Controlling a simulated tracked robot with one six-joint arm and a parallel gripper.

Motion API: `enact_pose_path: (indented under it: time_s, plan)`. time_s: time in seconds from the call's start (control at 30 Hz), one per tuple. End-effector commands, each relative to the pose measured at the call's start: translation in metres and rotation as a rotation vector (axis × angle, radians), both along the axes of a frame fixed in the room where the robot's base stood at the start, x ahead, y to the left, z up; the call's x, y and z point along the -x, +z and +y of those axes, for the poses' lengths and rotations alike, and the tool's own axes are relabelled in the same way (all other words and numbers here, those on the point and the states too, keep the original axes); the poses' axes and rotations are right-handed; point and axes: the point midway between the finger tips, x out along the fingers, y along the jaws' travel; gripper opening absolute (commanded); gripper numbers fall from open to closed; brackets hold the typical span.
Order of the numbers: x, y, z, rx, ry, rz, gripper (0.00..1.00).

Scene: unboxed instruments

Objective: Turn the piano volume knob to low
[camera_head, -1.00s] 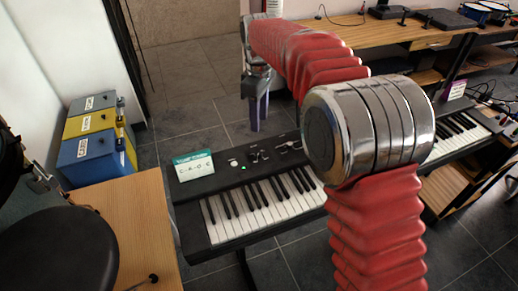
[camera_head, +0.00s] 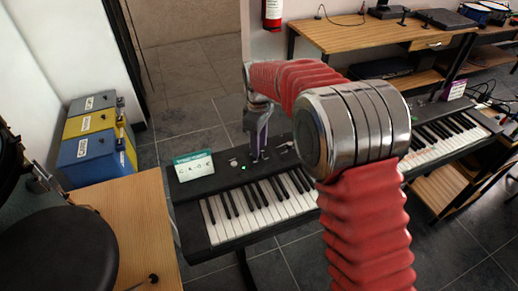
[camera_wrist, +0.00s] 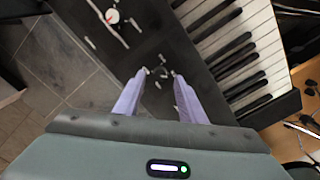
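The piano (camera_head: 222,236) is a black keyboard with a control panel behind its keys. My gripper (camera_head: 256,155) is low over the middle of the panel. In the wrist view its two purple fingers (camera_wrist: 159,74) are apart. Small pale controls (camera_wrist: 162,71) show on the panel between and around the fingertips; contact cannot be told. A round white dial with a red mark (camera_wrist: 112,16) lies beyond the fingertips at the upper left. In the head view a white control (camera_head: 233,163) and a green light are left of my gripper. I cannot read which knob is volume.
A teal and white sign card (camera_head: 194,165) stands at the panel's left end. A wooden table (camera_head: 130,215) is at the left, with blue, yellow and grey boxes (camera_head: 90,157) behind it. A second keyboard (camera_head: 445,135) is at the right. Open floor lies behind the piano.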

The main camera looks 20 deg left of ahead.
Motion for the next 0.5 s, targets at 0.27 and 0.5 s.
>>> enact_pose_path:
  time_s: [0.27, 0.5]
  plan:
    - [0.0, -0.024, 0.0, 0.0, 0.0, 0.0, 0.37]
    - [0.0, -0.025, 0.0, 0.0, 0.0, 0.0, 0.37]
